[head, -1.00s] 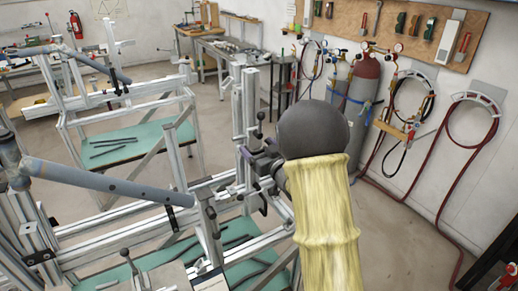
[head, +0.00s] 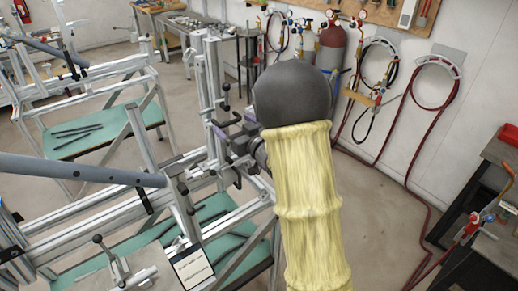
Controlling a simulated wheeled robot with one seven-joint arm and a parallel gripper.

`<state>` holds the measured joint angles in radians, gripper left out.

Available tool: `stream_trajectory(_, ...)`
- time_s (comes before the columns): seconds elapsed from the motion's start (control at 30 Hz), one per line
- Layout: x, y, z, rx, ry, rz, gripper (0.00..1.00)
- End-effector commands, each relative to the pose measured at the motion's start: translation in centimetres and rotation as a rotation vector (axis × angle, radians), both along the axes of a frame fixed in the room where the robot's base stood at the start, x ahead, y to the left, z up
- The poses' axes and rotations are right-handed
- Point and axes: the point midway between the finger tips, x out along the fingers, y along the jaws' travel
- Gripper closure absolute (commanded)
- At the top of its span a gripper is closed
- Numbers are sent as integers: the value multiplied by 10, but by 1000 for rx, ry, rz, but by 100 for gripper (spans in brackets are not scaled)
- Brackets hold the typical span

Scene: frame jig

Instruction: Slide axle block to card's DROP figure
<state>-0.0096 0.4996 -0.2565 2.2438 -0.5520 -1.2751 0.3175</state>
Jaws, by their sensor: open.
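My gripper (head: 226,142) is open at the end of my yellow-sleeved arm, left of the dark round elbow. It is beside the aluminium upright (head: 209,75) of the near frame jig. Dark fittings crowd around the jaws, and I cannot tell for certain which is the axle block or whether the jaws are around it. A small white card (head: 192,267) with a dark border stands at the lower middle, on the front of the jig. Its print is too small to read.
A grey tube (head: 80,170) lies across the near jig at left. A metal plate with a clamp (head: 118,268) is at the lower left. A green shelf (head: 150,258) holds dark bars below. Gas cylinders (head: 328,55) stand at the back wall.

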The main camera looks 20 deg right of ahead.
Motion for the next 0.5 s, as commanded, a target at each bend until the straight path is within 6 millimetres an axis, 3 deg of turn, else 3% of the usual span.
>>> stream_trajectory(0.5,-100,-33,-3,0,0,-4,12)
